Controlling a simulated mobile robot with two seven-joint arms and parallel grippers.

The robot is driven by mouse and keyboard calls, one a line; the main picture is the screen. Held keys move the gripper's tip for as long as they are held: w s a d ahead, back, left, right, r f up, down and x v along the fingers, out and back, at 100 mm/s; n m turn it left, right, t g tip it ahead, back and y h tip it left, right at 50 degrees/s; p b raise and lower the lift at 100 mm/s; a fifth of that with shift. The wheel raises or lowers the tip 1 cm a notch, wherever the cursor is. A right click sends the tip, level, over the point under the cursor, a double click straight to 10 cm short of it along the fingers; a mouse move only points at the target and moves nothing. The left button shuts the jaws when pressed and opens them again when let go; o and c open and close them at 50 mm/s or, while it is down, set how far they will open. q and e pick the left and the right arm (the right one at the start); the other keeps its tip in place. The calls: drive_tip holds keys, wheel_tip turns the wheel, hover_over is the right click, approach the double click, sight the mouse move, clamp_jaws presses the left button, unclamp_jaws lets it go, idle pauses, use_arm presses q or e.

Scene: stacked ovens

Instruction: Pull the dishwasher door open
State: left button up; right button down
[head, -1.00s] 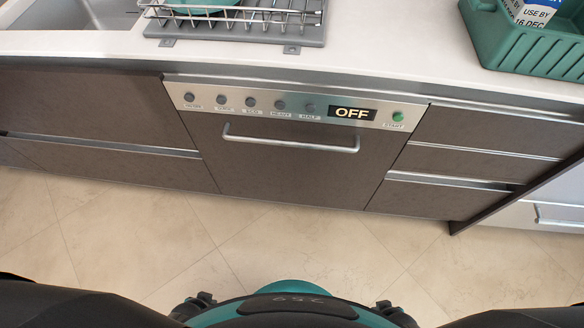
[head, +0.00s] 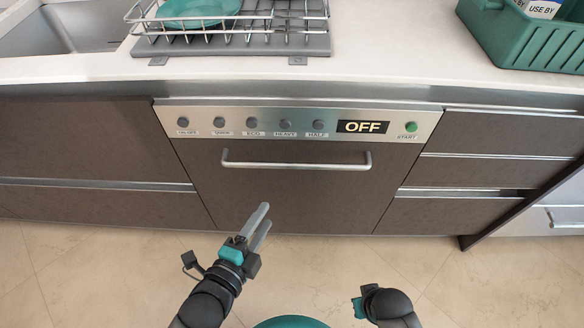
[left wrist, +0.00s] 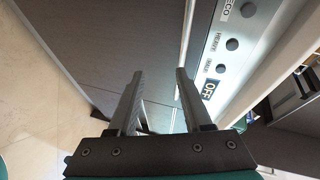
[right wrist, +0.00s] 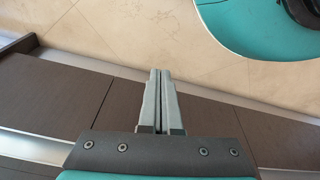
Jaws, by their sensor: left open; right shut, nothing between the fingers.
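The dishwasher door (head: 290,200) is a dark brown panel, shut flush with the cabinets. A silver bar handle (head: 296,164) runs across its upper part. Above it is a steel control strip (head: 235,122) with grey buttons, a green start button and an "OFF" display (head: 362,127). My left gripper (head: 264,217) is open and empty, in front of the door and below the handle, apart from it. The left wrist view shows its two spread fingers (left wrist: 159,74) and the control strip (left wrist: 222,50) beyond. My right gripper (right wrist: 160,72) is shut and empty, low at the right in the head view.
The white countertop (head: 385,70) above holds a dish rack (head: 240,40) with a teal plate and a green crate (head: 530,42) at the right. Brown drawers (head: 480,170) flank the door. The tiled floor (head: 90,260) in front is clear.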

sight(294, 168)
use_arm(q)
drive_tip(key=shift+m+t+h, duration=0.3)
drive_tip(key=shift+m+t, duration=0.2)
drive_tip(key=shift+m, duration=0.3)
drive_tip(key=shift+d+r+b+x, duration=0.15)
drive_tip(key=shift+r+b+x, duration=0.7)
drive_tip(key=shift+x, duration=1.65)
drive_tip(key=shift+d+r+b+x, duration=0.2)
drive_tip(key=shift+b+x, duration=1.15)
drive_tip(key=shift+x, duration=1.2)
drive_tip(key=shift+d+r+b+x, duration=0.1)
drive_tip(key=shift+r+b+x, duration=0.8)
drive_tip(key=shift+x, duration=1.6)
use_arm(e)
drive_tip(key=w+a+r+t, duration=0.1)
drive_tip(key=w+r, duration=0.3)
drive_tip(key=r, duration=1)
drive_tip(key=shift+t, duration=0.7)
use_arm(q)
drive_tip(key=shift+w+f, duration=0.15)
drive_tip(key=shift+f, duration=0.1)
drive_tip(key=shift+c, duration=0.3)
use_arm(e)
drive_tip(key=shift+a, duration=0.1)
use_arm(q)
clamp_jaws()
